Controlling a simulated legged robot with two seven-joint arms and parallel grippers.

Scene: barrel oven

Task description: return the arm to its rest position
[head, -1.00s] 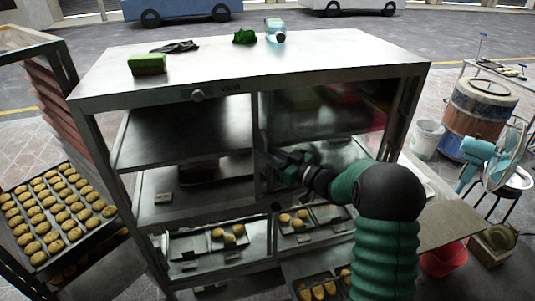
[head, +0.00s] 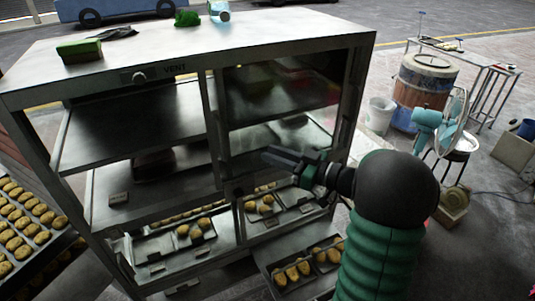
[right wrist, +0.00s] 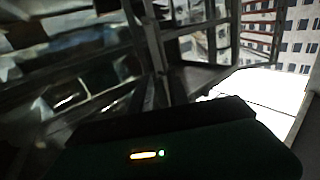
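My right arm comes up from the lower right in the head view, with a green ribbed sleeve and a black joint. Its dark gripper (head: 272,158) points left, in front of the right side of the metal cabinet (head: 357,100), near the opening below the glass pane. I see nothing held in it, but its fingers are too dark and small to tell open from shut. The right wrist view is dark and blurred, with metal frame bars and a bright area at the right. My left gripper is not in view.
Trays of buns (head: 290,274) stick out low on the cabinet, close to my right arm. A bun rack (head: 40,238) stands at the left. At the right are a white bucket (head: 380,115), a barrel (head: 422,85) and a teal fan (head: 427,120).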

